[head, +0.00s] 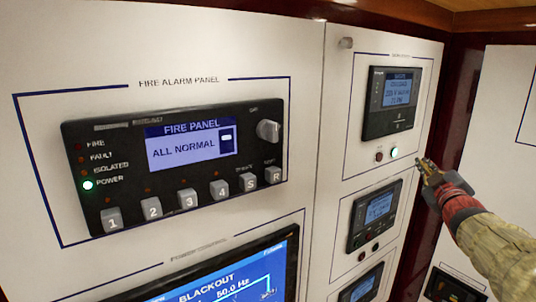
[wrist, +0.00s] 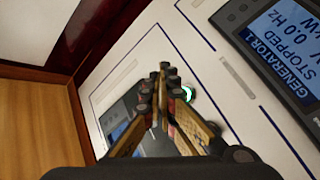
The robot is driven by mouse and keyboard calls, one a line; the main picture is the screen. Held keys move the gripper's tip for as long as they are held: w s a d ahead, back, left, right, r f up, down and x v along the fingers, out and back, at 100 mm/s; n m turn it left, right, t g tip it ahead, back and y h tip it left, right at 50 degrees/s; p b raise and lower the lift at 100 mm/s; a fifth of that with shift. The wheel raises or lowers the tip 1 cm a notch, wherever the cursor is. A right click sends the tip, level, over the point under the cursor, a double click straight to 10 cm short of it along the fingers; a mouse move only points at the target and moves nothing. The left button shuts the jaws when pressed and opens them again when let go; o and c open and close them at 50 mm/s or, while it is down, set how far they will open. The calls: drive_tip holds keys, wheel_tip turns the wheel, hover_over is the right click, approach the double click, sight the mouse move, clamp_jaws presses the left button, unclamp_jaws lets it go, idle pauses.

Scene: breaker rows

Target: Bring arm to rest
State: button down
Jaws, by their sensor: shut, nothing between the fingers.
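My gripper (head: 424,166) is shut and empty, in front of the right-hand cabinet in the head view, just right of and below a small green-lit button (head: 394,152). My arm (head: 490,235) reaches in from the lower right. In the wrist view the gripper's fingertips (wrist: 163,72) meet at the middle, and a green light (wrist: 189,92) glows just right of them, partly covered by a finger. I cannot tell whether the fingertips touch the panel.
A fire alarm panel (head: 180,150) reading ALL NORMAL is at left, above a screen (head: 225,285) reading BLACKOUT. Controller units (head: 390,102) are stacked down the right cabinet. A display (wrist: 285,50) reading GENERATOR 1 STOPPED is close in the wrist view. Wood (wrist: 38,125) lies left.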

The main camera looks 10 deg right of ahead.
drive_tip(key=s+d+f+m+g+b, duration=0.1)
drive_tip(key=s+f+m+g, duration=0.3)
drive_tip(key=f, duration=0.5)
drive_tip(key=s+d+f+m+g, duration=0.1)
drive_tip(key=s+f+m+g, duration=0.3)
drive_tip(key=f, duration=0.5)
drive_tip(key=s+a+f+n+g+y+b, duration=0.1)
drive_tip(key=s+a+f+y+b, duration=0.1)
drive_tip(key=s+a+f+b, duration=0.4)
drive_tip(key=s+a+f+n+g+y+b, duration=0.1)
drive_tip(key=s+a+f+y+b, duration=0.2)
drive_tip(key=s+a+f+b, duration=0.4)
drive_tip(key=s+a+f+n+g+y+b, duration=0.1)
drive_tip(key=s+a+f+b, duration=0.6)
drive_tip(key=a+f, duration=1.1)
drive_tip(key=a+y+b, duration=0.1)
drive_tip(key=a+b, duration=0.1)
drive_tip(key=a, duration=0.6)
drive_tip(key=shift+a+f+g+b, duration=0.25)
drive_tip(key=shift+f+g+b, duration=0.15)
